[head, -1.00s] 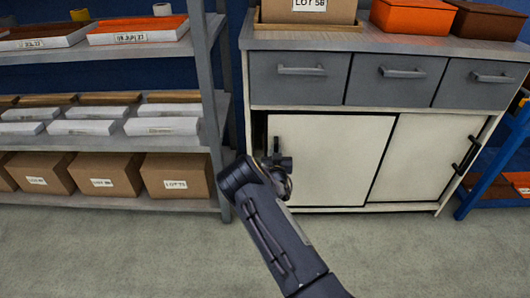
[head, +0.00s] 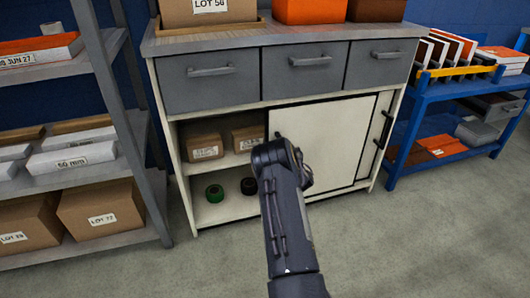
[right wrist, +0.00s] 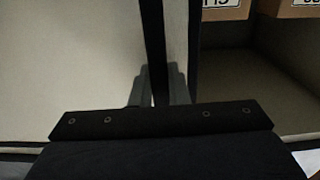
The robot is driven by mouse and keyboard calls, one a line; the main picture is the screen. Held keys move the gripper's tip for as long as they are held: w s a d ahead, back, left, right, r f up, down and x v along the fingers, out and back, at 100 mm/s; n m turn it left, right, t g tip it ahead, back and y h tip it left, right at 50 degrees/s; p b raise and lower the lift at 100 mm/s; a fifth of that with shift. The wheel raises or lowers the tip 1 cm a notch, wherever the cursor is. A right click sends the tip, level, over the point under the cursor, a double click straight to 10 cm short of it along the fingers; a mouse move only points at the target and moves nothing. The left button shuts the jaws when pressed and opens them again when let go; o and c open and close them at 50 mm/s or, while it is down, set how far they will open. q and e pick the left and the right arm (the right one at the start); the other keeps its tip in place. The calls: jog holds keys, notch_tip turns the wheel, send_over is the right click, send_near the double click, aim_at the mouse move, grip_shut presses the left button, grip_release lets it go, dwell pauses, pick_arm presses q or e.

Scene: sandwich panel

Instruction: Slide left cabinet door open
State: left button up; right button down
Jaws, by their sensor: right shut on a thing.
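The white left cabinet door (head: 330,128) stands slid to the right, overlapping the right door, whose dark handle (head: 386,128) shows at the far right. The left half of the cabinet is open. My right gripper (head: 284,150) is at the left door's left edge, its fingertips largely hidden by the wrist in the head view. In the right wrist view my right gripper (right wrist: 158,90) is shut on the dark vertical handle (right wrist: 154,45) beside the pale door panel (right wrist: 80,60). My left gripper is not in view.
Grey shelving (head: 140,185) stands left, a blue bench (head: 440,110) right. The floor in front is clear.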

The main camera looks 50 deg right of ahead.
jog(key=shift+s+d, duration=0.35)
jog(key=shift+d, duration=0.2)
jog(key=c, duration=1.4)
grip_release()
jog(key=p+v, duration=0.2)
jog(key=v, duration=0.5)
jog(key=shift+s+a, duration=0.2)
jog(key=shift+s, duration=0.15)
